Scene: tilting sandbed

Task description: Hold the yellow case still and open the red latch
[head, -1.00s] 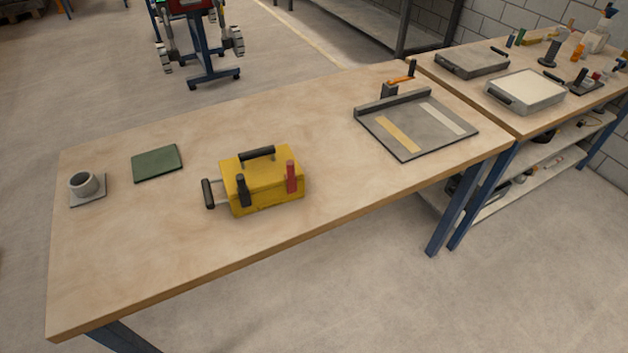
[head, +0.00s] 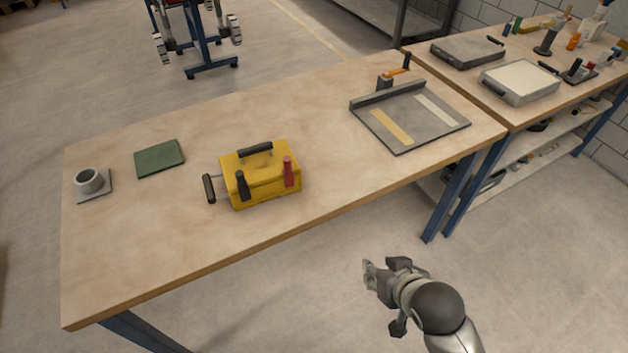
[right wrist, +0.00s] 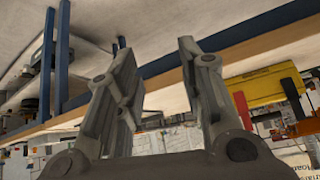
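The yellow case (head: 262,176) stands upright on the wooden bench in the head view. It has a black top handle (head: 255,149), a black side handle (head: 209,188) at its left end, and a black latch (head: 241,185) and a red latch (head: 288,172) on its front. The red latch stands upright against the case. My right gripper (head: 376,290) is in front of the bench's near edge, right of the case and apart from it. In the right wrist view its fingers (right wrist: 154,45) are spread and empty, with the yellow case (right wrist: 265,87) beyond them at right. My left gripper is out of view.
A grey cup (head: 89,181) on a small mat and a green pad (head: 160,158) lie left of the case. A grey tray (head: 410,118) with two strips lies to the right. The wooden bench (head: 180,235) is clear in front of the case. A second bench (head: 535,112) holds more items.

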